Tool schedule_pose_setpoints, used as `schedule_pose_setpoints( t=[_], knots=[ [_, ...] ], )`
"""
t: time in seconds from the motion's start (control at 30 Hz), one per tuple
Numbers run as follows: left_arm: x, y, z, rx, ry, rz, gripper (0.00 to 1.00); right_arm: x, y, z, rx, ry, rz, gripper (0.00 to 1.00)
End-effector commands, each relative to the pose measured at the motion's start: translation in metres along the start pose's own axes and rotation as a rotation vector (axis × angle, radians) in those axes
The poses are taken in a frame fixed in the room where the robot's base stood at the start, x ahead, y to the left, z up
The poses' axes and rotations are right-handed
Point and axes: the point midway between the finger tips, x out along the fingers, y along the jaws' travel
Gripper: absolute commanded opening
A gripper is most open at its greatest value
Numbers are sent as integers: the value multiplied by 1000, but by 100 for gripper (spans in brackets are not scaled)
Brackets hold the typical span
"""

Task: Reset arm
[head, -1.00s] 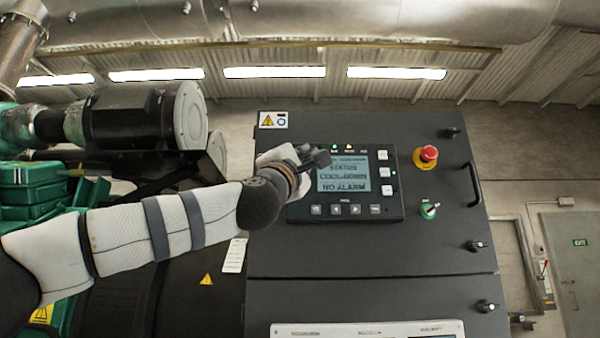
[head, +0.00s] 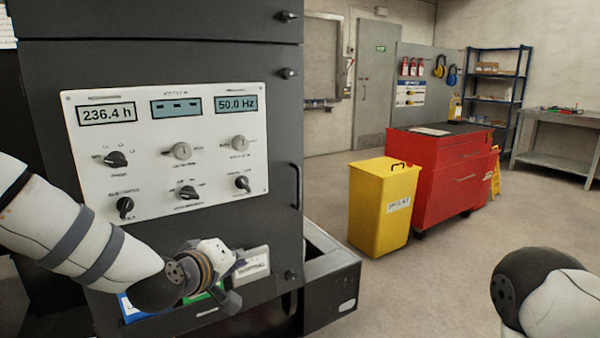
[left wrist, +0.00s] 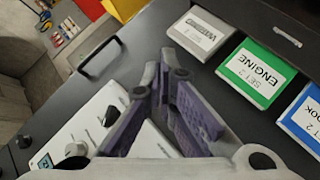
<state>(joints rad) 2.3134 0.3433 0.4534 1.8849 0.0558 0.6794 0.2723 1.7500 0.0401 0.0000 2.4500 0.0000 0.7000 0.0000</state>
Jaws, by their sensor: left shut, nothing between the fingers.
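My left arm comes in from the left in the head view. Its gripper (head: 234,285) is low in front of the dark cabinet (head: 280,190), below the white control panel (head: 165,205). In the left wrist view the two fingers (left wrist: 168,68) are shut at the tips with nothing held. Beyond them are a white binder (left wrist: 200,33), a green binder (left wrist: 256,73) and a blue binder (left wrist: 305,117). Part of my right arm shows at the lower right of the head view; its gripper is out of the picture.
A cabinet door handle (head: 297,187) stands out right of the panel. A black open-topped box (head: 335,290) juts out at the cabinet's lower right. A yellow bin (head: 383,207) and a red tool cart (head: 440,175) stand farther right. Open floor lies between.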

Motion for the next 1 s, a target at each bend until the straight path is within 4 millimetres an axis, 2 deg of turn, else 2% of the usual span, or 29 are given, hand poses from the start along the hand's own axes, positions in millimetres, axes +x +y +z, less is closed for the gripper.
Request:
schedule_pose_setpoints(
  t=[0.03, 0.1, 0.17, 0.2, 0.27, 0.3, 0.37, 0.4, 0.5, 0.6, 0.7, 0.8, 1.0],
  knots=[
    [-3, -35, 36, 42, -71, -65, 0, 0, 0, 0, 0, 0, 0, 0],
    [-14, -85, 84, 107, -174, -155, 0, 0, 0, 0, 0, 1, 0, 0],
    [-32, -126, 124, 162, -267, -229, 0, 0, 0, 0, 0, 1, 0, 0],
    [-47, -154, 149, 198, -332, -278, 0, 0, 0, 0, 0, 1, 0, 0],
    [-75, -194, 184, 251, -433, -351, 0, 0, 0, 0, 0, 1, 0, 0],
    [-98, -219, 206, 287, -504, -398, 0, 0, 0, 0, 0, 1, 0, 0],
    [-136, -254, 235, 339, -612, -467, 0, 0, 0, 0, 0, 1, 0, 0],
    [-164, -275, 251, 371, -685, -510, 0, 0, 0, 0, 0, 1, 0, 0],
    [-231, -314, 280, 441, -851, -600, 0, 0, 0, 0, 0, 1, 0, 0],
    [-282, -336, 294, 489, -973, -661, 0, 0, 0, 0, 0, 1, 0, 0],
    [-311, -346, 299, 513, -1039, -692, 0, 0, 0, 0, 0, 1, 0, 0],
    [-318, -348, 300, 519, -1057, -700, 0, 0, 0, 0, 0, 1, 0, 0],
    [-317, -348, 300, 518, -1054, -699, 0, 0, 0, 0, 0, 1, 0, 0]
  ],
)
